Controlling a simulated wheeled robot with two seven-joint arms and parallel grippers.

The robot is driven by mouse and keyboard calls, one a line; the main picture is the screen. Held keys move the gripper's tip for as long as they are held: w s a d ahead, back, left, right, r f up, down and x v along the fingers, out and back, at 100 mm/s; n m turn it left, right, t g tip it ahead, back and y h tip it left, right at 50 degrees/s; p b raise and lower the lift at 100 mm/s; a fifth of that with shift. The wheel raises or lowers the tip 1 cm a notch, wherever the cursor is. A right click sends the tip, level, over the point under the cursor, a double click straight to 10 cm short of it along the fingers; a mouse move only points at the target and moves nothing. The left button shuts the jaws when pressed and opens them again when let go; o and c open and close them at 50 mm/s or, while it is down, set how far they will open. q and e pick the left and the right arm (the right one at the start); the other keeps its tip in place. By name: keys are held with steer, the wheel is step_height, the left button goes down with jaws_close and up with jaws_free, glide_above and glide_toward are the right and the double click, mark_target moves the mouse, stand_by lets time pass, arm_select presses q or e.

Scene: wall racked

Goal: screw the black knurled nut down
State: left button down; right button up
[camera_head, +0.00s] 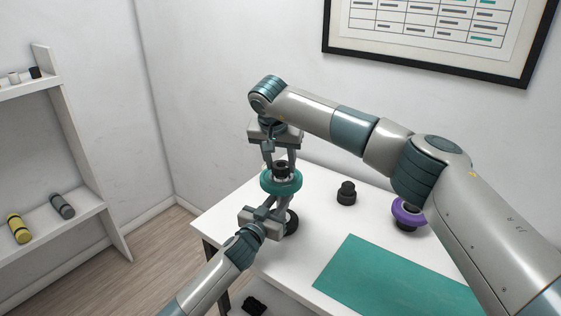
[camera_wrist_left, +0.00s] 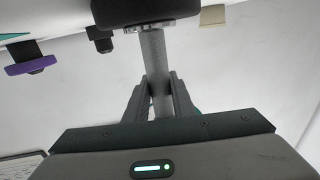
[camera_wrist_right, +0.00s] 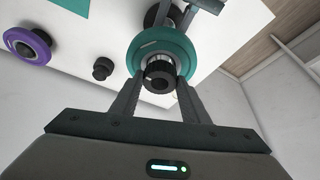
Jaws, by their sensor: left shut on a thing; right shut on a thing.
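The black knurled nut (camera_head: 281,167) is at the top middle of a teal wheel (camera_head: 281,187). It shows in the right wrist view (camera_wrist_right: 159,72), with a silver ring around it. My right gripper (camera_head: 281,158) comes from above, its fingers shut on the nut's two sides; the exact contact is hard to see. My left gripper (camera_head: 276,207) is below the wheel, shut on a grey post (camera_wrist_left: 157,75). The post rises upright from a black round base (camera_head: 292,222), partly hidden behind the left gripper.
A black stepped piece (camera_head: 346,193) and a purple wheel on a black base (camera_head: 407,213) stand to the right on the white table (camera_head: 225,215). A teal mat (camera_head: 390,280) lies in front. A shelf (camera_head: 85,225) with small cylinders stands at the left.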

steer(key=shift+f, duration=0.25)
steer(key=m+h, duration=0.1)
steer(key=m, duration=0.2)
steer(key=shift+a, duration=0.2)
steer(key=m+g+h, duration=0.1)
steer(key=m, duration=0.2)
steer(key=shift+w, duration=0.15)
steer(key=o, duration=1.2)
steer(key=shift+r, duration=2.2)
